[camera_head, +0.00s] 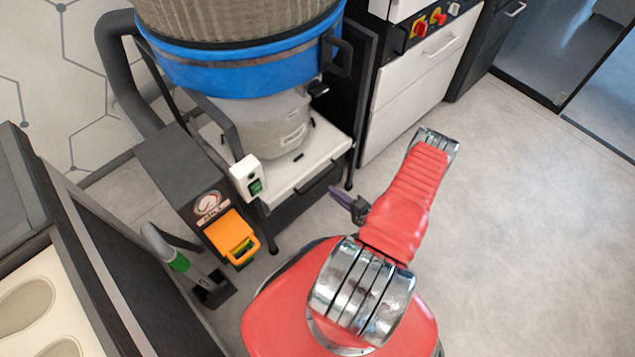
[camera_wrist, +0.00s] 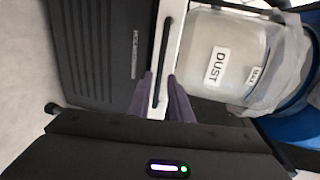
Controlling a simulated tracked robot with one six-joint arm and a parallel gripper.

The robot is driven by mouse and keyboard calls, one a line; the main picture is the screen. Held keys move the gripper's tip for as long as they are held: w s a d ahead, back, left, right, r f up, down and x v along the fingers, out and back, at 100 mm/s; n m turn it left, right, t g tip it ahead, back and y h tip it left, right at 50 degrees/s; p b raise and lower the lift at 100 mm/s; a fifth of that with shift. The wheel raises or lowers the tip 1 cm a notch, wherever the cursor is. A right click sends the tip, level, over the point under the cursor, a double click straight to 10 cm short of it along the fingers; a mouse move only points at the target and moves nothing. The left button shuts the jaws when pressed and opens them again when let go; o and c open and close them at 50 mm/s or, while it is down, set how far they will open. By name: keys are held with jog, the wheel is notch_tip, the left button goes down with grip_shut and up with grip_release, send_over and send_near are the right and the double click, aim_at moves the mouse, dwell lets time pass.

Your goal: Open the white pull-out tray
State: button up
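The white pull-out tray (camera_head: 290,183) sits low in a dark frame under the dust collector, with a dark bar handle (camera_head: 318,178) on its front. A grey bin stands on it. In the wrist view the tray's white front edge (camera_wrist: 175,42) runs up the picture, with the black handle (camera_wrist: 162,62) along it. My gripper (camera_head: 340,194) is just in front of the handle's right part. In the wrist view its purple fingers (camera_wrist: 160,92) are apart, one on each side of the handle's lower end. White shows between them; I cannot tell whether they touch it.
The grey bin (camera_wrist: 222,62), labelled DUST, also shows in the wrist view. An orange-handled control box (camera_head: 231,236) and a switch box (camera_head: 248,178) stand left of the tray. A white drawer cabinet (camera_head: 415,85) is behind at right. The floor (camera_head: 530,230) at right is clear.

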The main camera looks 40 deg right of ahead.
aim_at(319, 181)
jog(key=x, duration=0.9)
jog(key=shift+w, duration=0.4)
jog(key=shift+c, duration=0.4)
grip_shut()
jog(key=shift+f, duration=0.1)
